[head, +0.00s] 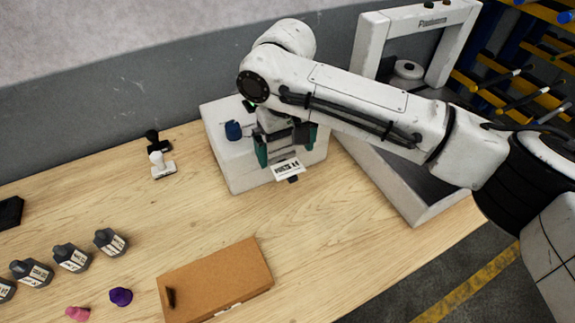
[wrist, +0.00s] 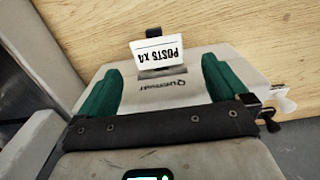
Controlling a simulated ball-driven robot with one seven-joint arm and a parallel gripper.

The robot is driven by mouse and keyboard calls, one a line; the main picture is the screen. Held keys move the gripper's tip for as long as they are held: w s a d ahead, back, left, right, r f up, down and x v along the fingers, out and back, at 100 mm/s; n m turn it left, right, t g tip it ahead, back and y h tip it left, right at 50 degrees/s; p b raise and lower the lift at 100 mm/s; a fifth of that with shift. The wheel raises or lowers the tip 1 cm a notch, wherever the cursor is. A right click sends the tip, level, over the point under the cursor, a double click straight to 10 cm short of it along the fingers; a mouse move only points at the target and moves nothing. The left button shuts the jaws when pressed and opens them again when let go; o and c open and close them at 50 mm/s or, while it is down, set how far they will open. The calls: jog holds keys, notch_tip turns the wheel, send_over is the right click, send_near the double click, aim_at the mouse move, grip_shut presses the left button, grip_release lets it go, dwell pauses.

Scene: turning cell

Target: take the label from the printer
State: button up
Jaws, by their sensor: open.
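The label printer (head: 228,172) is a white box on the wooden table. A white label (head: 287,169) with black print stands out from its front. In the wrist view the label (wrist: 157,55) reads "POSTS X4" upside down, with a small dark piece at its outer edge. My gripper (head: 287,154) is over the printer's front, its green fingers apart. In the wrist view my gripper (wrist: 160,66) has one finger on either side of the label, with clear gaps and nothing held. The arm hides part of the printer's top.
A black stamp (head: 153,139) and a white stamp (head: 161,165) stand left of the printer. Several grey bottles (head: 72,257) and a cardboard box (head: 222,278) are nearer the front. A grey tray with a white frame (head: 452,45) stands right. Table before the label is clear.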

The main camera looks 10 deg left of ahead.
aim_at(288, 168)
jog(key=shift+d+f+p, duration=0.1)
jog(key=shift+f+p, duration=0.25)
jog(key=shift+f, duration=1.7)
jog(key=shift+f, duration=0.25)
jog(key=shift+c, duration=0.3)
jog(key=c, duration=1)
jog(key=shift+w+r, duration=0.1)
jog(key=shift+r, duration=0.05)
